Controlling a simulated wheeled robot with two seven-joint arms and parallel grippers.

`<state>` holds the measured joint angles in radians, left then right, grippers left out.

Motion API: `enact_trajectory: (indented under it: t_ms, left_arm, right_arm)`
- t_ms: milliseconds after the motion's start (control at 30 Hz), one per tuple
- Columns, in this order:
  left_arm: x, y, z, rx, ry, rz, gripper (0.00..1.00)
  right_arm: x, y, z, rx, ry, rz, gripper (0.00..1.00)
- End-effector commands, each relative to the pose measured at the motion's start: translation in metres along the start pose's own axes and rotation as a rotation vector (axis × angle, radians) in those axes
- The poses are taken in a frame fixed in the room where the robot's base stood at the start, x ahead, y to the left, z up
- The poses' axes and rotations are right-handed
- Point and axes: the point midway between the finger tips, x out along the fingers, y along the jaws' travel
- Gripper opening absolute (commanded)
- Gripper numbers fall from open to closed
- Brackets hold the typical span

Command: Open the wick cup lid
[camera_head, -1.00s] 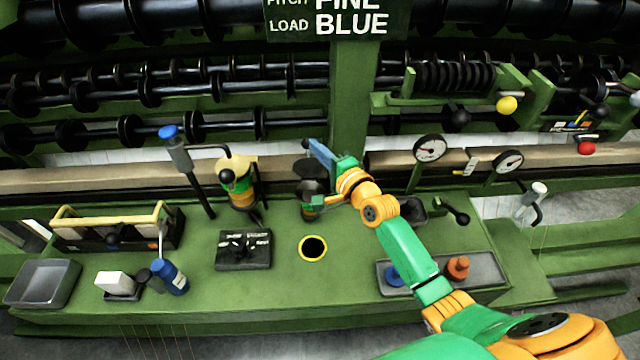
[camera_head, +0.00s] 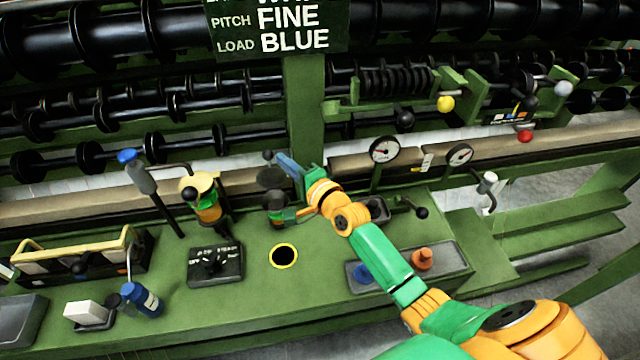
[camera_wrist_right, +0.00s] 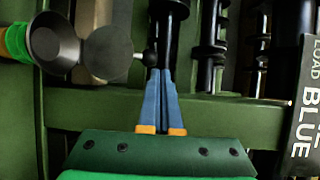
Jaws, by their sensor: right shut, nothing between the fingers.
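The wick cup (camera_head: 277,202) stands on the green bench, left of my right gripper. Its round dark lid (camera_head: 271,179) is tilted up at the back of the cup, with a black ball knob (camera_head: 268,155) at its far end. In the right wrist view the dark cup (camera_wrist_right: 53,43) shows its hollow inside, and the lid (camera_wrist_right: 107,53) lies beside the opening, not over it. My right gripper (camera_head: 284,160) has its blue fingers together and empty, just right of the knob. The fingertips (camera_wrist_right: 160,74) lie close to the knob (camera_wrist_right: 148,58) in the wrist view. My left gripper is out of view.
A yellow-capped oiler (camera_head: 205,200) and a blue-topped lever (camera_head: 145,180) stand left of the cup. A dial box (camera_head: 216,264) and a yellow-rimmed hole (camera_head: 284,256) are in front. Two gauges (camera_head: 384,150) stand to the right, and a tray (camera_head: 440,262) lies under my forearm.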

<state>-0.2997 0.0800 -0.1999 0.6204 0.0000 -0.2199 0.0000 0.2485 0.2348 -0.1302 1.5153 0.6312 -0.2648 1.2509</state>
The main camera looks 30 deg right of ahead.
Motion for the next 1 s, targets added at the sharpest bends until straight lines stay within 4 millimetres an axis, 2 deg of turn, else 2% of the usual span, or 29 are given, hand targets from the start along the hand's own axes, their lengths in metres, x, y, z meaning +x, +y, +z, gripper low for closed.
enact_trajectory:
  t_ms: [67,533,667,1000]
  left_arm:
    - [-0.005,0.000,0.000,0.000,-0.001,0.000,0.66]
    - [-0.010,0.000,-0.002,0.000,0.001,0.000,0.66]
    - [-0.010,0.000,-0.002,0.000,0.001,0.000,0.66]
    - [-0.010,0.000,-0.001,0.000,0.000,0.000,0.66]
  right_arm:
    - [-0.004,-0.004,0.002,0.001,-0.001,0.001,0.00]
    - [-0.090,-0.016,0.001,0.001,-0.001,0.002,0.00]
    - [-0.098,-0.018,0.001,0.000,-0.002,0.002,0.00]
    - [-0.099,-0.019,0.000,0.000,-0.002,0.002,0.00]
